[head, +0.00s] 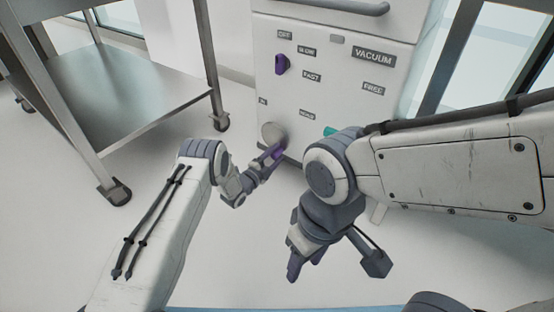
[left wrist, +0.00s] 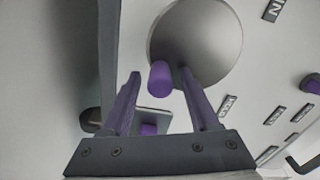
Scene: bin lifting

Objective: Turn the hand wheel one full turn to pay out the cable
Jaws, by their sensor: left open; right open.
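The hand wheel (head: 271,132) is a grey disc low on the front of a white cabinet. In the left wrist view the wheel (left wrist: 205,38) fills the upper middle, with a purple handle peg (left wrist: 160,79) standing out from its lower left edge. My left gripper (head: 274,153) is at the wheel's lower edge in the head view. In the left wrist view its purple fingers are open, one on each side of the peg, with a visible gap on the left. Contact on the right cannot be told. My right gripper (head: 333,263) is open and empty, low over the floor.
The cabinet (head: 318,105) carries labels, a purple selector knob (head: 281,64) and a top bar handle (head: 345,9). A teal part (head: 330,131) is partly hidden by my right arm. A metal wheeled cart (head: 130,95) stands left. Floor between cart and cabinet is clear.

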